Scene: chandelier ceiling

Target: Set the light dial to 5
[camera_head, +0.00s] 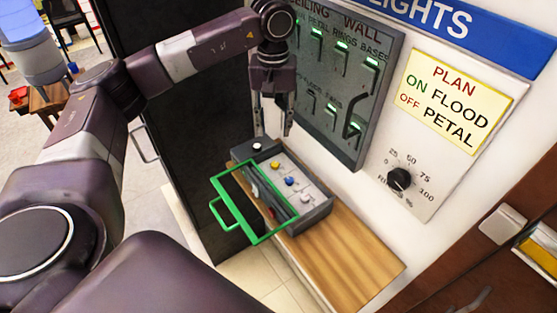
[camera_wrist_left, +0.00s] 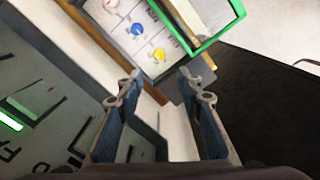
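A black dial (camera_head: 400,178) sits on a pale plate on the wall at the right of the head view. The marks 25, 50, 75 and 100 are printed around it; its exact setting is too small to read. My left gripper (camera_head: 273,128) is open and empty, pointing down in front of the grey switch panel, left of the dial and apart from it. Its two fingers (camera_wrist_left: 160,85) stand wide apart in the left wrist view. My right gripper is not in view.
A grey box (camera_head: 318,218) with white, yellow and blue knobs and a green-framed flap (camera_head: 229,226) stands on a wooden shelf (camera_head: 345,268) below the gripper. The switch panel (camera_head: 376,88) has green lights. A yellow sign (camera_head: 456,100) hangs above the dial.

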